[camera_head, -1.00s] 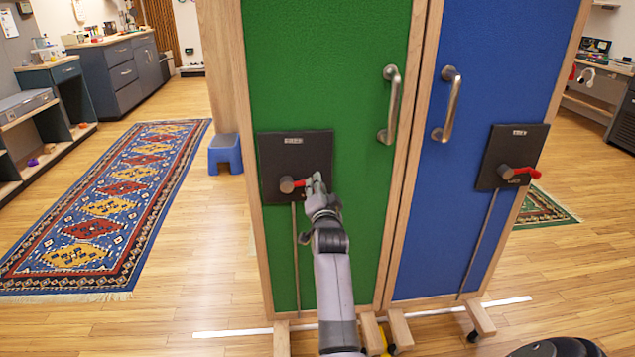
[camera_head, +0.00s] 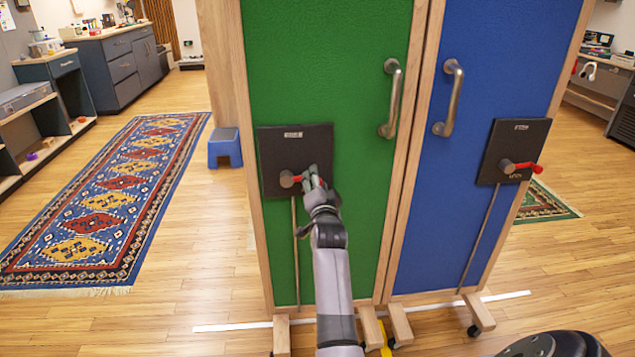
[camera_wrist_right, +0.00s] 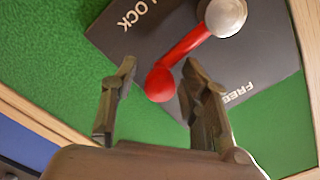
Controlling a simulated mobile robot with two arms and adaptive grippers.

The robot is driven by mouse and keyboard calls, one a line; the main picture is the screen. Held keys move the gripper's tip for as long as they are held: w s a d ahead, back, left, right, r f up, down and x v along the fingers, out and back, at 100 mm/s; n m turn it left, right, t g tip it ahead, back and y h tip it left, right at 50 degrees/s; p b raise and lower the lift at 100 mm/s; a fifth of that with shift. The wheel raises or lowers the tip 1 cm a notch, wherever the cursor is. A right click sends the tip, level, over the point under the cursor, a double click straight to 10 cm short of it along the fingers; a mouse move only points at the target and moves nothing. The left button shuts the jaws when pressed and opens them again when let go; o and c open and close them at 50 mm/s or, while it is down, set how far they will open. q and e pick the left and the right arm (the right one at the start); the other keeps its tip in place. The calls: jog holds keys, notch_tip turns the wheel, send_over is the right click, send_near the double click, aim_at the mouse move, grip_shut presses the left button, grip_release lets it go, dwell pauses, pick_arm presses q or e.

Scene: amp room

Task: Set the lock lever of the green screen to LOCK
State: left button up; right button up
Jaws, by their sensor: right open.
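The green screen (camera_head: 362,225) stands in front of me with a black lock plate (camera_head: 272,152) on its left side. Its lever has a round metal hub (camera_head: 287,179) and a red arm pointing right, mostly hidden behind my right gripper (camera_head: 314,176) in the head view. In the right wrist view, the red lever (camera_wrist_right: 182,52) runs from the metal hub (camera_wrist_right: 226,14) to a rounded red tip between the open fingers of my right gripper (camera_wrist_right: 158,78). I see no finger closed on it. The plate (camera_wrist_right: 135,25) reads LOCK and FREE. My left gripper is not in view.
A blue screen (camera_head: 505,75) with its own plate and red lever (camera_head: 526,168) adjoins on the right. Door handles (camera_head: 391,98) stick out between the two plates. Wooden feet (camera_head: 400,325) extend along the floor. A blue stool (camera_head: 225,147) and rug (camera_head: 105,200) lie to the left.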

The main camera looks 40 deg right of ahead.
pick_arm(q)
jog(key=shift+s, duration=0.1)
pick_arm(e)
notch_tip(320, 180, up, 10)
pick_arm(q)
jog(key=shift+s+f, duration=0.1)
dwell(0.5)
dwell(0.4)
